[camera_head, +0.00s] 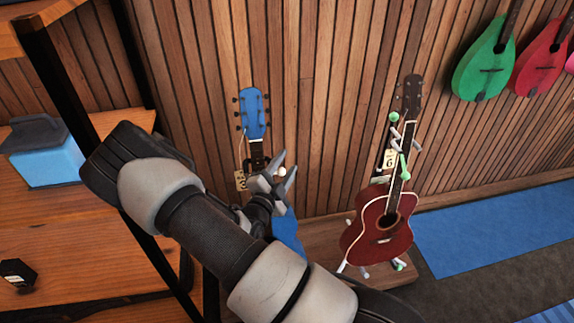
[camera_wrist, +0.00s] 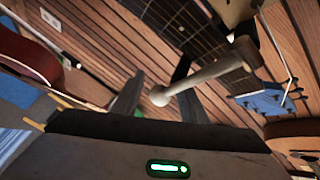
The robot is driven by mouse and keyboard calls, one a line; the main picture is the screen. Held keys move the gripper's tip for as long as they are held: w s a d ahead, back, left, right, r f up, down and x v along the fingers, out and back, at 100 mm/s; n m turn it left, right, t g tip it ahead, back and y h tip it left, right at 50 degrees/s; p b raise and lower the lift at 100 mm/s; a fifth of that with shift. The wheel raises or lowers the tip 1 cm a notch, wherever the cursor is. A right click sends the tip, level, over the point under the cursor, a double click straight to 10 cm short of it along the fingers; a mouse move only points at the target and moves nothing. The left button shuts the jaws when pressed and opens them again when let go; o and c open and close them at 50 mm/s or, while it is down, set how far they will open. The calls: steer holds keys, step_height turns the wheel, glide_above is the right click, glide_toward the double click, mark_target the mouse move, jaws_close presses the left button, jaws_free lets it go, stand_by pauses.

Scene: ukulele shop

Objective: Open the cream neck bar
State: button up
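The cream neck bar (camera_wrist: 208,75) crosses the front of a dark fretted neck (camera_wrist: 180,28) in the wrist view. Its rounded end (camera_wrist: 160,96) appears between my two fingers, and the bar passes across the right finger in the picture. My gripper (camera_wrist: 160,66) is open; I cannot tell whether a finger touches the bar. In the head view my gripper (camera_head: 285,167) is in front of the neck of the blue ukulele (camera_head: 254,112). Only a small pale end of the bar (camera_head: 282,171) shows there. My arm hides much of the blue body.
A red-brown ukulele (camera_head: 378,228) stands on the right, with green-tipped holder parts (camera_head: 405,167) at its neck. A wooden shelf (camera_head: 60,225) with a blue box (camera_head: 45,160) is at left. Green (camera_head: 484,70) and red instruments hang on the slatted wall (camera_head: 310,100).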

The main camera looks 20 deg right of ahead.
steer(key=shift+w+d, duration=0.4)
jaws_close()
steer(key=shift+s, duration=0.1)
